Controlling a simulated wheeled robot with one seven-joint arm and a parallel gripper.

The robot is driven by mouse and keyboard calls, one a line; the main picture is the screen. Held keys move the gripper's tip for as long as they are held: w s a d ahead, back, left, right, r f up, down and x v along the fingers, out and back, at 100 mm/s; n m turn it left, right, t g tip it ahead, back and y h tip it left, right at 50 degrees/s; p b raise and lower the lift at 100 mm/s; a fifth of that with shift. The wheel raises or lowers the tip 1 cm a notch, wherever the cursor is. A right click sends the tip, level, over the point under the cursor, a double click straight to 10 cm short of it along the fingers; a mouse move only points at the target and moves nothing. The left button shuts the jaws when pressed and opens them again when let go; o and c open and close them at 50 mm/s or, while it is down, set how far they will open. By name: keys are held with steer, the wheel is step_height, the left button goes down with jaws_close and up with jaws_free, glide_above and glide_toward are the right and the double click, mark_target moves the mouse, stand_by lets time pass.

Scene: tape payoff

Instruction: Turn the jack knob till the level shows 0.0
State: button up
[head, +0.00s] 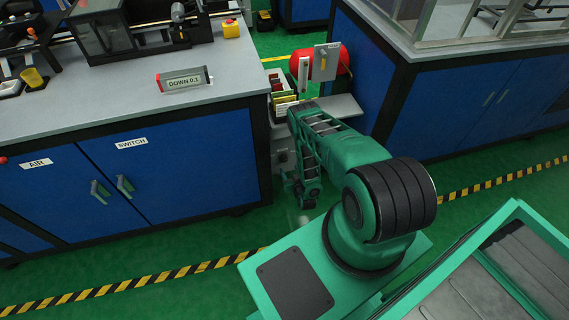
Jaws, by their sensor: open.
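The level (184,80) is a grey box with a red end on the left bench top, and its display reads "DOWN 0.1". My gripper (306,199) is at the low end of my green arm, beside the right end of the left bench and above the green floor. It is small here and partly covered by my own arm; it is open, and I see nothing held in it. A small dark round part (282,157) shows on the pale panel at the bench end, up and left of my gripper. I cannot tell whether it is the jack knob.
A box of colored folders (283,97) and a grey shelf (338,108) sit between the benches. A second blue bench (475,110) is at right. Striped tape (170,277) crosses the open floor.

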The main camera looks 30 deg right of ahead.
mark_target(284, 161)
steer(key=x, duration=1)
steer(key=shift+f, duration=0.15)
steer(key=c, duration=1.1)
